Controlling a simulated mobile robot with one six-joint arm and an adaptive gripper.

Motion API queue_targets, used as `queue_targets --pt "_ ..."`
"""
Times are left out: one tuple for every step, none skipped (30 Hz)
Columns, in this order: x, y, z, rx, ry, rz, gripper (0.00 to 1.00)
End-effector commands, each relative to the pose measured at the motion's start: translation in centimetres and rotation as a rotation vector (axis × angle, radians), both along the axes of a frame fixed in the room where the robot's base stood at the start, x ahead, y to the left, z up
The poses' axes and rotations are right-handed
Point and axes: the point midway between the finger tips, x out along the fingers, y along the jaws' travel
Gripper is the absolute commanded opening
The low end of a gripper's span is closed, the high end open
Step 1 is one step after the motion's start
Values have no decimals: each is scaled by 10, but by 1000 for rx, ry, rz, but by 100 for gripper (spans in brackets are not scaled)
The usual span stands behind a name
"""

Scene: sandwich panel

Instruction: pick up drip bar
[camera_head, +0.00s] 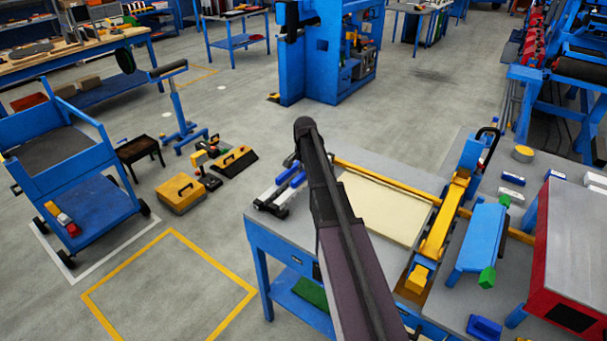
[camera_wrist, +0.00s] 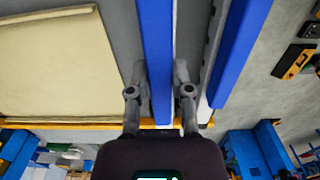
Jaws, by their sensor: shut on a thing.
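The drip bar, a long blue bar (camera_wrist: 156,50), runs between the two fingers of my gripper (camera_wrist: 158,80) in the wrist view. My gripper is shut on it, with one finger on each side. In the head view a short stretch of blue bar (camera_head: 290,184) shows at the left end of the grey worktable (camera_head: 262,232). My dark arm covers the rest of it and most of the gripper there. I cannot tell whether the bar still touches the table.
A blue clamp unit (camera_head: 480,238) and a red machine (camera_head: 578,262) stand further right. A blue cart (camera_head: 75,180) stands left; the yellow-marked floor square (camera_head: 165,290) is clear.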

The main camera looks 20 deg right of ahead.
Motion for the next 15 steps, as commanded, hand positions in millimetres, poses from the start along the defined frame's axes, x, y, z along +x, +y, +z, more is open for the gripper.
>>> queue_targets --pt "0 0 10 0 0 0 0" --pt "0 0 12 0 0 0 0" --pt "0 0 16 0 0 0 0" --pt "0 0 19 0 0 0 0" --pt "-9 0 17 0 0 -1 0" --pt "-21 1 16 0 0 -1 0" --pt "-28 1 17 0 0 -2 0" --pt "-35 1 17 0 0 -2 0" --pt "-44 1 18 0 0 -2 0" --pt "-51 1 19 0 0 -1 0" --pt "-58 1 19 0 0 -1 0" --pt "-68 1 20 0 0 -1 0" --pt "-75 1 21 0 0 0 0" --pt "-82 1 21 0 0 0 0" --pt "-91 1 22 0 0 -1 0"
